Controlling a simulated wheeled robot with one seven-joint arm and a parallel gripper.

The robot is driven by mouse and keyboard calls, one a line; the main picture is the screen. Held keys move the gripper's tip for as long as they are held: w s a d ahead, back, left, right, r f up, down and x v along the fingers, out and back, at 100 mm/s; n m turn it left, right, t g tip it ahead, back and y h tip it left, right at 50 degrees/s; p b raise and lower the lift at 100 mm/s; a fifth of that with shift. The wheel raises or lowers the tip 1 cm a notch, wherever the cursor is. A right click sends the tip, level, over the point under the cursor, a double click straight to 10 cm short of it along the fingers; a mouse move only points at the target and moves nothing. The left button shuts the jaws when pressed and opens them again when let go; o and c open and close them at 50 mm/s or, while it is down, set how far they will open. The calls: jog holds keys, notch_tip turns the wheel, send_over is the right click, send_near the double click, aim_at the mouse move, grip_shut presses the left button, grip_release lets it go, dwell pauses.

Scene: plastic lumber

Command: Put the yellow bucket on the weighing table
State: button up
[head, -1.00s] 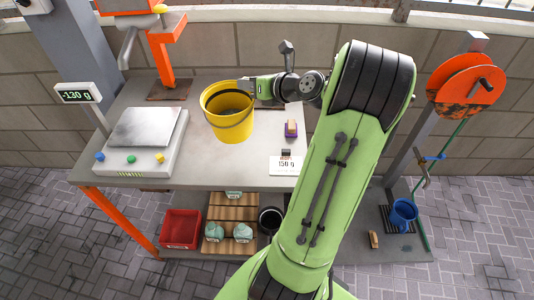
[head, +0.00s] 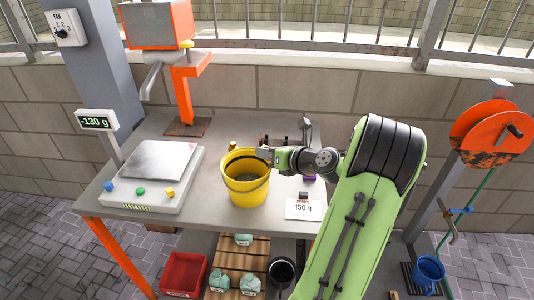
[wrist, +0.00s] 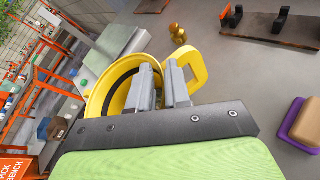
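The yellow bucket (head: 246,190) is upright over the middle of the grey weighing table (head: 110,200), right of the scale. I cannot tell whether its bottom touches the tabletop. My gripper (head: 266,153) reaches in from the right at the bucket's rim. In the wrist view the two grey fingers (wrist: 161,85) straddle the near side of the bucket (wrist: 105,82), with yellow between them, so they look shut on it. A yellow loop (wrist: 204,68) of the bucket sticks out beside the fingers. The bucket's far inside is partly hidden by the fingers.
The scale (head: 150,185) stands left on the table; its display (head: 97,121) reads -130 g. A 150 g card (head: 304,209) lies right of the bucket. A brass weight (head: 232,146) and a purple-based block (wrist: 305,125) are close by.

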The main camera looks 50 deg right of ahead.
jog(key=shift+o, duration=1.2)
jog(key=p+v, duration=0.3)
jog(key=v, duration=0.9)
jog(key=w+a+n+g+y, duration=0.15)
jog(key=a+n+g, duration=0.25)
jog(key=a+n, duration=0.7)
jog(key=w+a+n+g+y, duration=0.1)
jog(key=w+a+n+g, duration=0.25)
jog(key=a+n, duration=0.75)
jog(key=s+a+r+n+h, duration=0.1)
jog(key=s+a+n, duration=0.3)
jog(key=n, duration=0.5)
jog(key=s+a+r+n+h, duration=0.1)
jog(key=s+a+n, duration=0.3)
jog(key=s+n, duration=0.4)
jog(key=shift+s+a+r+n+g, duration=0.2)
jog(key=shift+r+n+g, duration=0.25)
jog(key=shift+r+n, duration=0.4)
